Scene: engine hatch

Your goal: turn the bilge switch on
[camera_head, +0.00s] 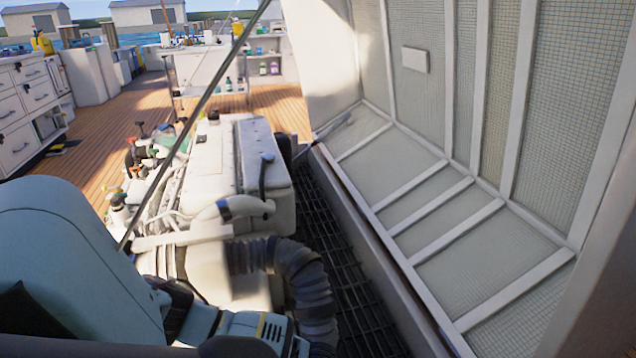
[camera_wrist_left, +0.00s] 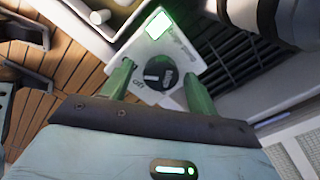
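The bilge switch is a white panel (camera_wrist_left: 182,52) with a black round knob (camera_wrist_left: 160,76) and a brightly lit green square (camera_wrist_left: 159,22), in the left wrist view. Small lettering is printed on the panel; one word near the knob appears to read "off". My left gripper (camera_wrist_left: 159,68) has its two green fingers spread apart, one on each side of the knob. I cannot tell whether they touch it. In the head view my left arm fills the lower left; its fingers and the switch are hidden there. My right gripper is in neither view.
A white engine (camera_head: 240,150) with a grey corrugated hose (camera_head: 295,270) stands in the open hatch. A dark grating (camera_head: 335,240) runs beside it. The raised hatch lid (camera_head: 440,190) is at the right. A thin rod (camera_head: 195,115) crosses the left. White drawers (camera_head: 25,110) stand on the deck.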

